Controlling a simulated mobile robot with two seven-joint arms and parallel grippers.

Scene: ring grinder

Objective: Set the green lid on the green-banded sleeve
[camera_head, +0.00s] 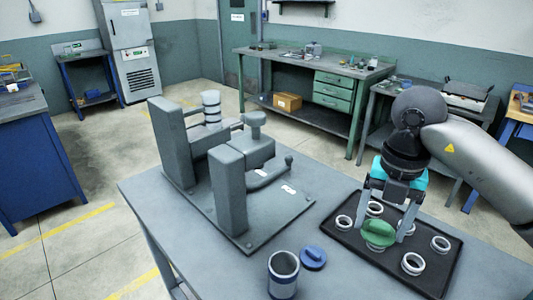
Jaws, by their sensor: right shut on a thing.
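The green lid (379,233) is between the fingers of my right gripper (382,226), which is shut on it. The gripper points down over the black tray (330,232), and I cannot tell whether the lid touches the tray. A grey sleeve (283,272) with a dark bluish band stands upright and open at the table's front edge. No green band is clear to me on any sleeve. A blue lid (313,256) lies on the table just right of this sleeve. My left gripper is out of view.
The tray holds several pale rings (412,263) around the lid. A grey grinder fixture (236,185) with tall posts stands on the table (150,196) left of the tray, with a banded cylinder (211,106) at its back. Little free table lies between fixture and tray.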

